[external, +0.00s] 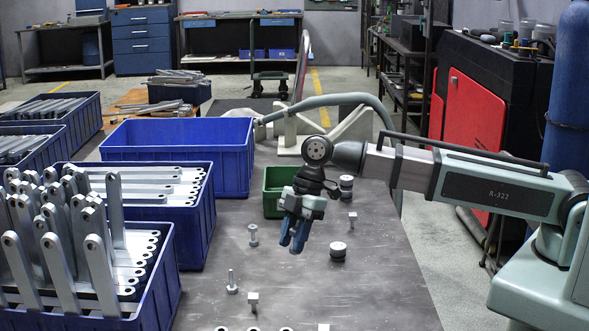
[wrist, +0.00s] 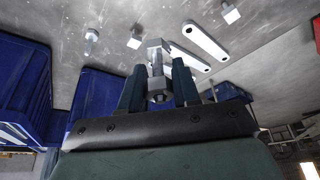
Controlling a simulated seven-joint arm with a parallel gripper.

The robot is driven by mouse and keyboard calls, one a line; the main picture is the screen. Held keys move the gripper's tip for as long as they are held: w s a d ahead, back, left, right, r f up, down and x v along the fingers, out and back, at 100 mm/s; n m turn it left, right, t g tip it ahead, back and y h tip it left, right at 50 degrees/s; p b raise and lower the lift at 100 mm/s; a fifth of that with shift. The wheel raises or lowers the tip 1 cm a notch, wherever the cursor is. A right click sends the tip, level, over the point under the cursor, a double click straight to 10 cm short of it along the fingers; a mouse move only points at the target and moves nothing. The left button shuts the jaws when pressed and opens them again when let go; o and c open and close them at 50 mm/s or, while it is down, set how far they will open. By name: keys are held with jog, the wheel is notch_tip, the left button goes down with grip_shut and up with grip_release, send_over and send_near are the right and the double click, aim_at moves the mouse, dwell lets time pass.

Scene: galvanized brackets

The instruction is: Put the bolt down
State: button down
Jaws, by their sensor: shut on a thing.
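In the wrist view a metal bolt (wrist: 158,68) with a hex head is between the two dark fingers of my gripper (wrist: 157,82), which is shut on it. In the external view my gripper (external: 291,243) hangs fingers down above the grey table (external: 385,285), in front of the green bin. The held bolt cannot be made out there. Other bolts stand on the table: one (external: 253,235) left of my gripper, one (external: 231,282) nearer the front, and one (external: 352,218) to the right.
The green bin (external: 274,205) is just behind my gripper. Blue crates (external: 188,184) line the table's left side, some full of brackets (external: 115,215). Round metal parts (external: 337,253) stand to the right. In the wrist view, flat brackets (wrist: 204,41) lie beyond the bolt. Bare table lies front right.

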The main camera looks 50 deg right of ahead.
jog(key=shift+w+d+r, duration=0.1)
jog(key=shift+w+r, duration=0.5)
jog(key=shift+r, duration=0.15)
jog(key=w+d+m+t+h, duration=0.1)
jog(key=w+d+m, duration=0.3)
jog(key=w+d, duration=0.65)
jog(key=w+d+m+t, duration=0.2)
jog(key=w+d+m, duration=0.3)
jog(key=w, duration=1.1)
jog(key=w+d+m+t+h, duration=0.1)
jog(key=w+d+m, duration=0.2)
jog(key=w+d, duration=0.7)
jog(key=w+d+m+h, duration=0.1)
jog(key=w+d+m, duration=0.2)
jog(key=w+d, duration=0.75)
jog(key=shift+s+d+f, duration=0.45)
jog(key=shift+s+f, duration=0.2)
jog(key=shift+f, duration=1.85)
jog(key=shift+s+d+f, duration=0.45)
jog(key=shift+s+f, duration=0.25)
jog(key=shift+f, duration=1.85)
jog(key=shift+s+d+f, duration=0.45)
jog(key=shift+s+f, duration=0.2)
jog(key=shift+f, duration=1.85)
jog(key=shift+f, duration=0.1)
